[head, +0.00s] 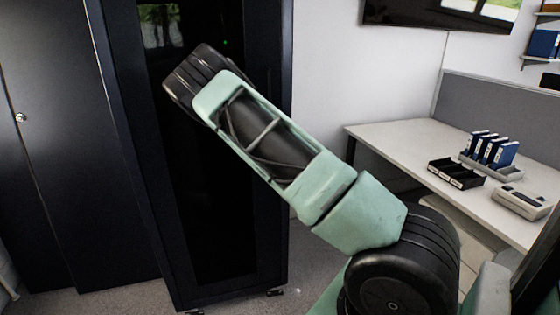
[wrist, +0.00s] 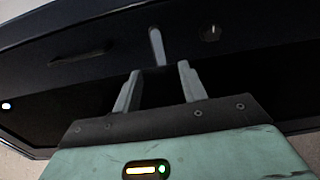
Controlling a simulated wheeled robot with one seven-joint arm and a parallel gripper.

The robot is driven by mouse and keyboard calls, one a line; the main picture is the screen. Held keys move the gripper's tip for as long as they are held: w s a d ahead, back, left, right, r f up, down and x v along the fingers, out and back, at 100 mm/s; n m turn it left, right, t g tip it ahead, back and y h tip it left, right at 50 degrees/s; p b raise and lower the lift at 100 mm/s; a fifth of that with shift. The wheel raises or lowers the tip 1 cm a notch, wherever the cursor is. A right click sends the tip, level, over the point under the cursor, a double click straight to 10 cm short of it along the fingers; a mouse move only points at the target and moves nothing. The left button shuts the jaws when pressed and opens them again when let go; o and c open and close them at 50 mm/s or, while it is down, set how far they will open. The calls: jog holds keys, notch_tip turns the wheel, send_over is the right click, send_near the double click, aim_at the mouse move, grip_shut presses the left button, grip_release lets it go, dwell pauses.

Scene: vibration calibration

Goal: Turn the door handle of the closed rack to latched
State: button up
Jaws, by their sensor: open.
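The black rack (head: 130,160) stands upright with its dark glass-front door (head: 215,225) closed, left of centre in the head view. Its door frame (wrist: 265,42) crosses the wrist view at a tilt. The door handle (wrist: 156,46) is a short light-grey bar that shows in the wrist view; in the head view I cannot make it out, and my arm covers part of the door. My gripper (wrist: 158,70) is open, its two grey fingers pointing at the door. The handle shows just beyond the gap between the fingertips; I cannot tell whether they touch it.
A round knob (wrist: 210,33) sits right of the handle and a dark slot (wrist: 80,52) left of it. A dark cabinet (head: 60,150) stands left of the rack. A white desk (head: 395,145) at right holds blue binders (head: 490,149), a black tray (head: 455,173) and a device (head: 522,201).

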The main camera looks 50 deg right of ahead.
jog(key=b+v, duration=0.1)
jog(key=v, duration=0.8)
jog(key=w+a+f+m+g+y, duration=0.1)
jog(key=a+f+m+g+y, duration=0.15)
jog(key=a, duration=0.35)
jog(key=w+a+f+m+g+y, duration=0.2)
jog(key=a+f+m, duration=0.15)
jog(key=a, duration=0.25)
jog(key=s+a+g+y, duration=0.2)
jog(key=a, duration=0.6)
jog(key=s+a+g+y, duration=0.1)
jog(key=s+a+y, duration=0.15)
jog(key=a, duration=0.65)
jog(key=s+a+r+g+y+p, duration=0.1)
jog(key=s+a+r+g+y, duration=0.3)
jog(key=s+a, duration=0.7)
jog(key=s+a+r+n+g+h, duration=0.1)
jog(key=s+a+r+g, duration=0.1)
jog(key=s, duration=0.4)
jog(key=s+a+r+g+h, duration=0.1)
jog(key=s+a+r, duration=0.1)
jog(key=s, duration=0.4)
jog(key=shift+r+n+g+h, duration=0.35)
jog(key=shift+r+n+h, duration=0.05)
jog(key=shift+r, duration=0.2)
